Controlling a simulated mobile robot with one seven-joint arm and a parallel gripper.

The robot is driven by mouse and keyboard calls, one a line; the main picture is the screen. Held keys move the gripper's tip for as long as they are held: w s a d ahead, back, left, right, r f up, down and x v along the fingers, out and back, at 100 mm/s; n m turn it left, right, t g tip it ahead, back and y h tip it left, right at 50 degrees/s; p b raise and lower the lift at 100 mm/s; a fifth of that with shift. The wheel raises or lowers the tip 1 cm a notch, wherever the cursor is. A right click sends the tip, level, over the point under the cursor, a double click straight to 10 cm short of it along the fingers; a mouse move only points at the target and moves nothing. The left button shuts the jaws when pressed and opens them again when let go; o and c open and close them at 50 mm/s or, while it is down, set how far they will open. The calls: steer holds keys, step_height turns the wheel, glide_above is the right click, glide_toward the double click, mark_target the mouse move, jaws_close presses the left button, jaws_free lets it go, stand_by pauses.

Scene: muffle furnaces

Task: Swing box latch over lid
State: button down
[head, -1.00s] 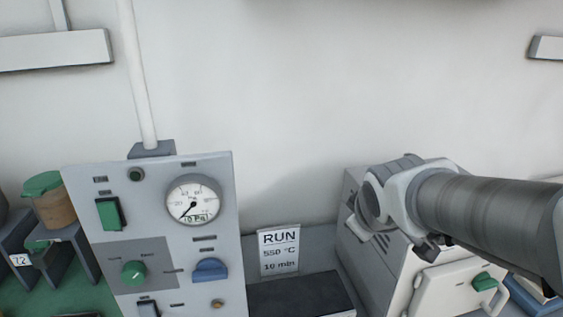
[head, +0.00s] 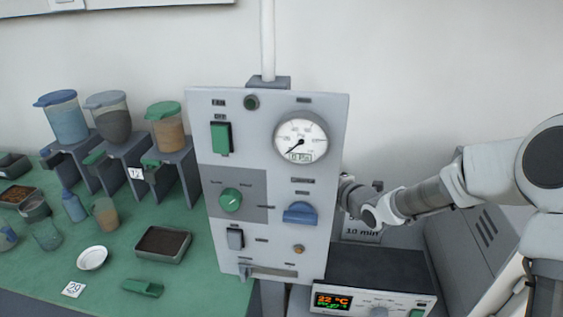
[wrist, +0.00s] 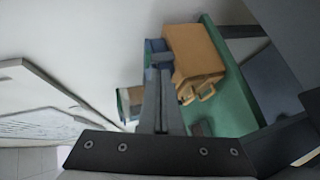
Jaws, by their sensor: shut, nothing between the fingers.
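My gripper (wrist: 161,72) is shut and empty in the wrist view, its dark fingers together. Beyond it in the wrist view is a tan-orange box (wrist: 192,50) on a green surface, with a tan loop-like part (wrist: 202,92) on its near side. I cannot tell whether this part is a latch, nor make out a separate lid. The fingers overlap the box's left side in the picture; contact cannot be judged. In the head view my arm reaches behind the grey control panel, which hides the gripper, and no box with a latch shows.
The grey control panel (head: 235,165) with a gauge stands close to my arm. A grey furnace unit (head: 375,275) with a lit display is right of it. The green bench (head: 110,250) at left holds several hoppers, a tray (head: 160,246) and a white dish (head: 92,257).

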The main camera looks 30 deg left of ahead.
steer(key=s+a+f+n+y, duration=0.1)
steer(key=a+f+n+y, duration=0.25)
steer(key=a, duration=0.25)
steer(key=w+p+x, duration=0.1)
steer(key=x, duration=1.1)
steer(key=shift+w+r+y, duration=0.35)
steer(key=shift+w+r, duration=0.1)
steer(key=shift+r, duration=0.1)
steer(key=shift+d+f, duration=0.1)
